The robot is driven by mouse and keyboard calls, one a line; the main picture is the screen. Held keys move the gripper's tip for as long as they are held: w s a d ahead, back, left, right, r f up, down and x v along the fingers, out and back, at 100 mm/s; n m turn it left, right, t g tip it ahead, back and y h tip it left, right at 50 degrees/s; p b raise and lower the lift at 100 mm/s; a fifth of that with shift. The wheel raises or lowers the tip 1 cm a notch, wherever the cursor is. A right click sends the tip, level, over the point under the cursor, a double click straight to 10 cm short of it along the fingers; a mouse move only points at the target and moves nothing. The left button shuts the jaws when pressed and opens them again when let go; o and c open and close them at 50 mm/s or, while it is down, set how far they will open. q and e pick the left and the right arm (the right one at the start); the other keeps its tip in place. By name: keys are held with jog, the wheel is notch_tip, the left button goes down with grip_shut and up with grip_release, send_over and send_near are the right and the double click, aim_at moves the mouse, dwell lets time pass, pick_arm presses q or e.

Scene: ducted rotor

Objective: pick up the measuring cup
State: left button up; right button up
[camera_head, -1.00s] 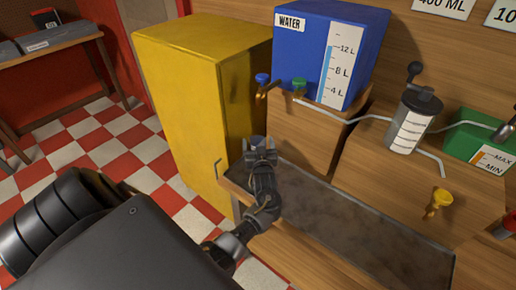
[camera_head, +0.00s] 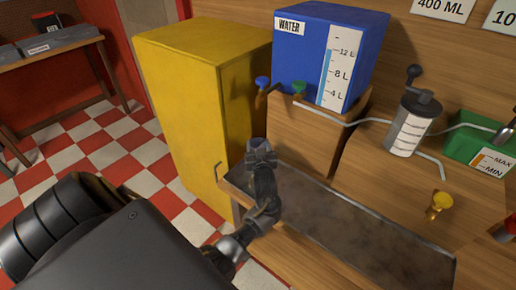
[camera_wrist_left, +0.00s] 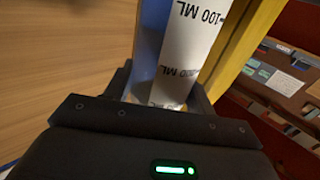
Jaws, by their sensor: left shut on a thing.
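The measuring cup (camera_wrist_left: 190,45) shows large in the left wrist view, with a white scale strip marked in ML and a bluish side. My left gripper (camera_head: 261,157) is shut on it, with a dark finger on either side of the cup in the wrist view. In the head view the gripper is above the left end of the metal tray, and only a small part of the cup's top (camera_head: 259,144) shows. The cup's lower end is hidden.
A yellow cabinet (camera_head: 185,110) stands close left of the gripper. Behind are a blue water tank (camera_head: 305,50) and blue and green taps (camera_head: 299,87). The grey tray (camera_head: 340,220) looks empty. A grinder-like cylinder (camera_head: 408,130), yellow tap (camera_head: 441,201) and green box (camera_head: 465,148) are right.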

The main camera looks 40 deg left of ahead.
pick_arm(q)
jog(key=shift+r, duration=0.45)
jog(key=s+d+r+p, duration=0.3)
jog(key=s+r, duration=1)
jog(key=r, duration=0.3)
jog(key=shift+s+r+p, duration=0.35)
jog(key=shift+r+p, duration=0.05)
